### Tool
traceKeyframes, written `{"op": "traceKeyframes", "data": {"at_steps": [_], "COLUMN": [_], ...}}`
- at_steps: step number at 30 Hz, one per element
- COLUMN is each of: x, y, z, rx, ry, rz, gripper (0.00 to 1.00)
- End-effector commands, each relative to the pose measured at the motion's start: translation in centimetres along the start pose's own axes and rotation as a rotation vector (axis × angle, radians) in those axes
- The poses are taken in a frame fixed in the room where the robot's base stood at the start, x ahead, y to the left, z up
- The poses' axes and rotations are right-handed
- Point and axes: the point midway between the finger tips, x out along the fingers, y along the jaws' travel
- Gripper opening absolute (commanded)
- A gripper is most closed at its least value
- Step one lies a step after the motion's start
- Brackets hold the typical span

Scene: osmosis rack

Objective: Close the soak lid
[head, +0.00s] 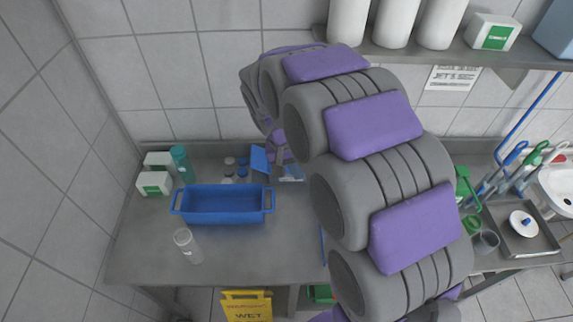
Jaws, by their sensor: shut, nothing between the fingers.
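A small blue panel (259,160) stands tilted upright on the counter near the back wall; it looks like the open soak lid. A small pale box (291,173) sits just right of it, and I cannot tell whether the two are joined. My gripper (283,156) is small and partly hidden behind my arm. It is shut and empty, just right of the blue panel and over the pale box. I cannot tell whether it touches either.
A blue tray (224,205) stands in front, left of the panel. A clear cylinder (188,246), a teal bottle (183,164) and small bottles (229,168) share the counter (275,262). A shelf (430,55) hangs above. My arm hides the counter's middle.

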Motion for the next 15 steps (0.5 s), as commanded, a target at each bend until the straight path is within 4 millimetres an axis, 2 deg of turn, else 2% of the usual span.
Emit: {"op": "traceKeyframes", "data": {"at_steps": [3,10,15], "x": [2.4,6.4,7.3], "y": [-0.3,-1.8,0.5], "z": [0.2,0.2,0.2], "rx": [-0.002,-0.002,0.0], "ry": [-0.008,-0.007,-0.004], "rz": [0.006,0.019,0.018], "gripper": [0.0,0.0,0.0]}}
